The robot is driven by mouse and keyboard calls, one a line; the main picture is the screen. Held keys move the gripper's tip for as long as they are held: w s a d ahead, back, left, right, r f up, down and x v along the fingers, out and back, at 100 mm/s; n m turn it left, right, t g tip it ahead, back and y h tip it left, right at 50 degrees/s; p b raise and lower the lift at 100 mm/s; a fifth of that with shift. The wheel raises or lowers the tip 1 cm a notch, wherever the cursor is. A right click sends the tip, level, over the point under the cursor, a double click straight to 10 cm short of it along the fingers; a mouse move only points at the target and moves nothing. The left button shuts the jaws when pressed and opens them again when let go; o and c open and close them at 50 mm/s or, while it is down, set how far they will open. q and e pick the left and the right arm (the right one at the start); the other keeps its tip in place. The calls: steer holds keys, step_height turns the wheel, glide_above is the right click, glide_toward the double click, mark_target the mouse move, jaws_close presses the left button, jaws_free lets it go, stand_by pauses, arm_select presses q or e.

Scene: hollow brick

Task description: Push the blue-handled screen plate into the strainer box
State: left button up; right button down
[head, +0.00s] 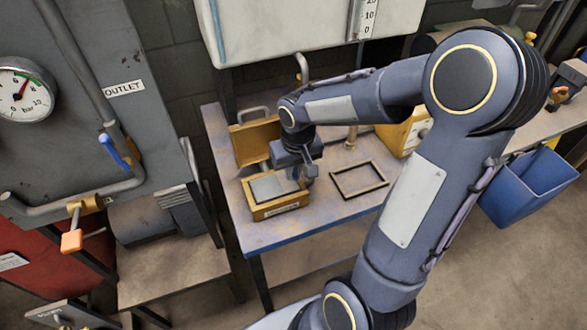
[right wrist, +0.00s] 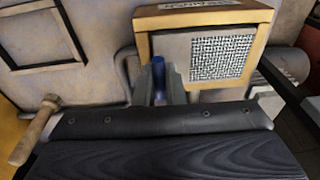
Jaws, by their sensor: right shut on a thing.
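The strainer box (head: 278,209) is a yellow, open-fronted box with a label, near the front left of the table. The grey screen plate (head: 265,187) lies at its opening; the right wrist view shows its mesh patch (right wrist: 222,57) within the yellow rim (right wrist: 205,17). I cannot tell how deep the plate sits. My right gripper (head: 303,176) is at the plate's right side. In the right wrist view its fingers (right wrist: 160,92) are shut on the blue handle (right wrist: 158,70), beside the box. My left gripper is not in view.
A yellow lid-like panel (head: 255,143) stands upright behind the box. A dark rectangular frame (head: 359,179) lies flat to the right on the table (head: 315,212). A wooden-handled tool (right wrist: 35,130) shows in the right wrist view. A yellow case (head: 404,133) stands farther back.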

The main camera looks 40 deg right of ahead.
steer(key=c, duration=1.4)
jaws_free()
steer(key=r, duration=0.5)
steer(key=s+r, duration=0.1)
steer(key=r, duration=0.1)
steer(key=shift+r+p, duration=0.3)
steer(key=shift+r, duration=0.05)
steer(key=s+a+r+t+y, duration=0.1)
steer(key=s+a+t+y, duration=0.1)
steer(key=s+a, duration=0.2)
steer(key=s+a+r+n+t+y, duration=0.1)
steer(key=s+a, duration=0.4)
steer(key=s, duration=0.5)
steer(key=shift+s+t+y+p, duration=0.3)
steer(key=shift+t+y+p, duration=0.1)
steer(key=shift+t, duration=0.2)
